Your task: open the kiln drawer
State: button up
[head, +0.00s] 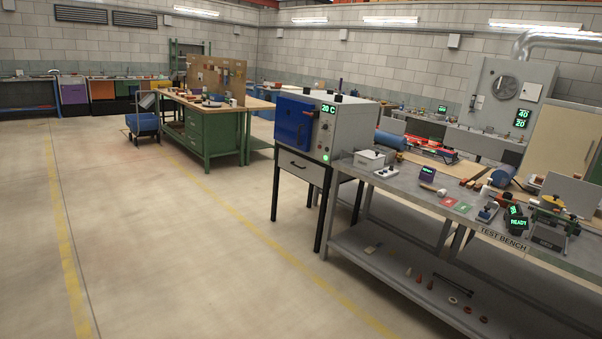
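The kiln (327,122) is a light grey box with a blue door (293,123) on its front and a green "20 C" display. It stands on a black-legged stand in the middle of the head view. The kiln drawer (300,167) is a grey front with a dark handle (298,164), just below the blue door. The drawer looks shut, flush with the stand. My gripper is not in view.
A grey test bench (400,185) with a lower shelf adjoins the kiln's right side and carries several tools and displays. A green workbench (212,130) and a blue cart (143,124) stand farther back. Open floor (170,240) with yellow lines lies left and in front of the kiln.

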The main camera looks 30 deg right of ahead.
aim_at(311, 172)
jog(key=z, duration=0.25)
jog(key=i, duration=0.5)
jog(key=z, duration=0.65)
jog(key=i, duration=1.55)
jog(key=z, duration=0.55)
jog(key=i, duration=1.45)
jog(key=u, duration=0.3)
jog(key=i, duration=1.55)
jog(key=u, duration=1.05)
jog(key=i, duration=1.05)
jog(key=u, duration=0.35)
jog(key=k, duration=0.75)
jog(key=u, duration=0.2)
